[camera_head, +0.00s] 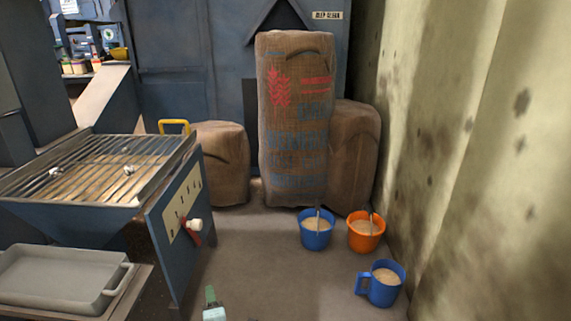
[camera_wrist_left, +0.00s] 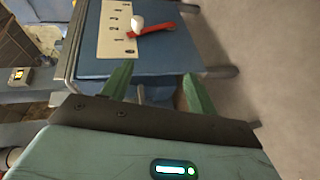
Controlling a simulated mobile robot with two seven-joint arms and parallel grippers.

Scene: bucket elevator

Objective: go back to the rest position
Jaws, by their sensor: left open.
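My left gripper (camera_head: 212,303) shows at the bottom edge of the head view, low over the floor and right of the blue hopper. In the left wrist view its two green fingers (camera_wrist_left: 157,82) are spread apart with nothing between them. Beyond the fingers is the hopper's blue side panel with a lever (camera_wrist_left: 150,30), red with a white knob, on a pale numbered plate (camera_wrist_left: 117,28). The gripper is apart from the lever. The lever also shows in the head view (camera_head: 194,227). My right gripper is not in view.
The blue hopper (camera_head: 170,240) with a grate on top stands at left, a grey tray (camera_head: 55,279) before it. Burlap sacks (camera_head: 296,130) stand at the back. A blue bucket (camera_head: 316,234), an orange bucket (camera_head: 366,236) and a blue mug (camera_head: 382,288) stand at right. The middle floor is clear.

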